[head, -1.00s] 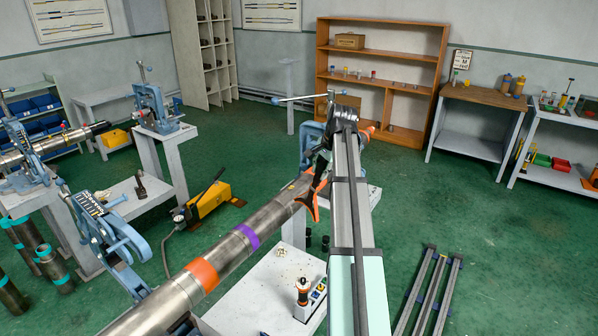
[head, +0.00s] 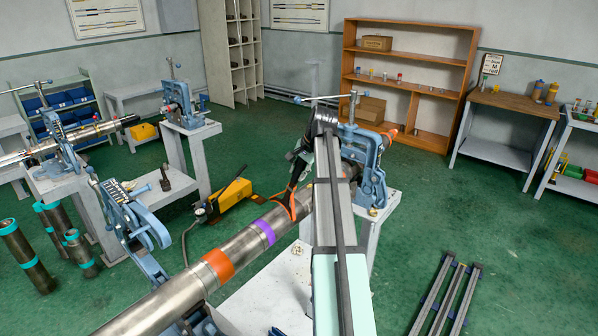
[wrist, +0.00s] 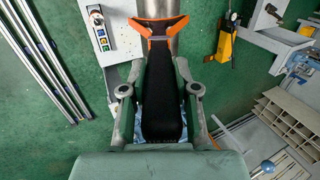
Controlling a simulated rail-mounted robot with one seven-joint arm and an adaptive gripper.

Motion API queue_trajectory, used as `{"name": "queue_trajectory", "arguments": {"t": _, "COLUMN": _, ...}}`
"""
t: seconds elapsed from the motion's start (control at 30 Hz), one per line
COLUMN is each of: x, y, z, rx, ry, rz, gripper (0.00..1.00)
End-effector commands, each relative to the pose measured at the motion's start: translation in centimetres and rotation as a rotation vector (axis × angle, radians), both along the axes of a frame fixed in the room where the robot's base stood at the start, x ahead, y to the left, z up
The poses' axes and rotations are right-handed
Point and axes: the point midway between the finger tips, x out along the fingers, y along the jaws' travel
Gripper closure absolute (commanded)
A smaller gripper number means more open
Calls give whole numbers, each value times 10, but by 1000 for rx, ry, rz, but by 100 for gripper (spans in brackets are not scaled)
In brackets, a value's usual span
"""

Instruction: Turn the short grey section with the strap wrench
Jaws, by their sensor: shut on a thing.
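A long grey pipe (head: 240,248) runs from lower left towards the blue vise (head: 368,165), with an orange band (head: 217,266) and a purple band (head: 264,232). I take the short grey section (head: 284,219) to be just beyond the purple band; its far part is hidden by my arm. The strap wrench has a black handle (wrist: 160,95) and an orange strap (head: 291,203). In the wrist view, my gripper (wrist: 160,90) is shut on the handle, with the orange strap end (wrist: 158,27) at the pipe (wrist: 157,8). I cannot tell whether the strap is tight around it.
Another blue vise (head: 130,220) stands beside the pipe at left. A yellow hand pump (head: 228,202) lies on the floor behind the pipe. Grey rails (head: 446,295) lie on the floor at right. Green floor between rails and wooden bench (head: 510,110) is clear.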

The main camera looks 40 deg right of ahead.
Motion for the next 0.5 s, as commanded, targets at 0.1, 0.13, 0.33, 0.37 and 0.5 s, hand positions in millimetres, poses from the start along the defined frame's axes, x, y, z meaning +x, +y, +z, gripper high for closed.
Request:
{"name": "queue_trajectory", "arguments": {"t": 0.1, "x": 0, "y": 0, "z": 2, "rx": 0, "ry": -1, "rz": 0, "gripper": 100}}
{"name": "queue_trajectory", "arguments": {"t": 0.13, "x": 0, "y": 1, "z": 3, "rx": 0, "ry": -1, "rz": 0, "gripper": 100}}
{"name": "queue_trajectory", "arguments": {"t": 0.33, "x": 4, "y": 1, "z": -10, "rx": 0, "ry": -2, "rz": 0, "gripper": 100}}
{"name": "queue_trajectory", "arguments": {"t": 0.37, "x": 5, "y": 1, "z": -12, "rx": 0, "ry": -2, "rz": 0, "gripper": 100}}
{"name": "queue_trajectory", "arguments": {"t": 0.5, "x": 9, "y": 2, "z": -23, "rx": 0, "ry": -1, "rz": 0, "gripper": 100}}
